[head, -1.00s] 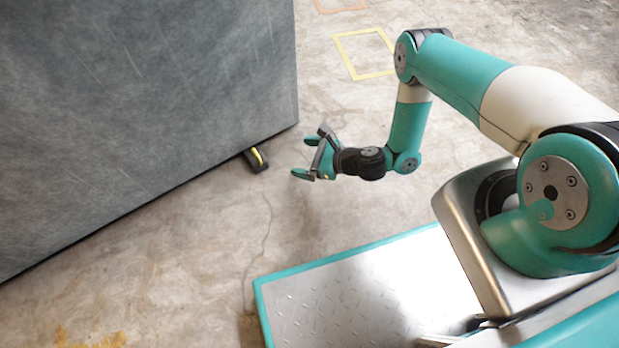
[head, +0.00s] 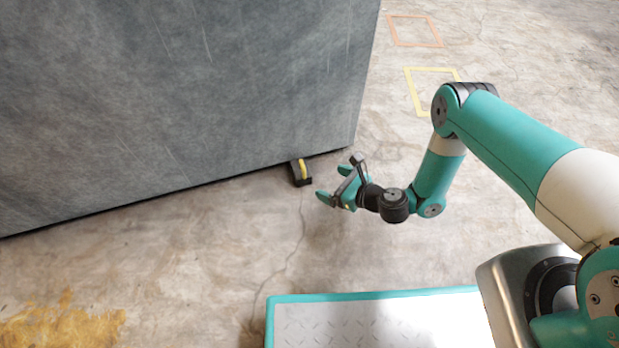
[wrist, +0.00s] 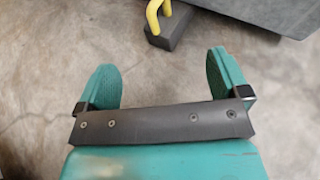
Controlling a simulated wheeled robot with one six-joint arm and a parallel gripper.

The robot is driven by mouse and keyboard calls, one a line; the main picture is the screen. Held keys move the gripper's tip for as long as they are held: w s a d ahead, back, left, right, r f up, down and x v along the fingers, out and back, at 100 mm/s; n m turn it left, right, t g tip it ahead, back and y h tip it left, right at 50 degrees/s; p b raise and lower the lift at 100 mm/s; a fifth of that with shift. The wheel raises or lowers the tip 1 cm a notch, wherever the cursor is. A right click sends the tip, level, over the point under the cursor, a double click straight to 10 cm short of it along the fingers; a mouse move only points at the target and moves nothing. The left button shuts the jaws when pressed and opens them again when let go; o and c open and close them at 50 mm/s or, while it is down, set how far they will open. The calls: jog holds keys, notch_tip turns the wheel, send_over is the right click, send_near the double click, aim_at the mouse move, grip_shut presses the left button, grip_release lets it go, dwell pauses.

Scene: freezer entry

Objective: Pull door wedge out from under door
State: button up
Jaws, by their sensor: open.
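The door wedge (head: 300,174) is a small black block with a yellow handle. It sits on the floor at the bottom edge of the grey door (head: 190,90), near the door's right end. In the wrist view the wedge (wrist: 172,27) shows at the top, ahead of the fingers, with its yellow handle looping up. Its far end meets the door (wrist: 265,12); how far it reaches underneath is hidden. My gripper (head: 333,184) is open and empty, to the right of the wedge and apart from it. In the wrist view its two teal fingers (wrist: 162,78) are spread wide.
The concrete floor (head: 190,265) is clear around the wedge. A yellow floor outline (head: 432,70) and an orange one (head: 415,44) lie beyond my arm. A yellow-brown stain (head: 62,322) marks the floor at lower left.

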jog(key=b, duration=0.6)
send_near(297, 170)
jog(key=x, duration=0.5)
jog(key=shift+w+f, duration=0.1)
jog(key=shift+f, duration=0.05)
jog(key=shift+w+a+f, duration=0.1)
jog(key=shift+w+a, duration=0.3)
jog(key=shift+a, duration=0.05)
jog(key=shift+s, duration=0.1)
jog(key=c, duration=1.1)
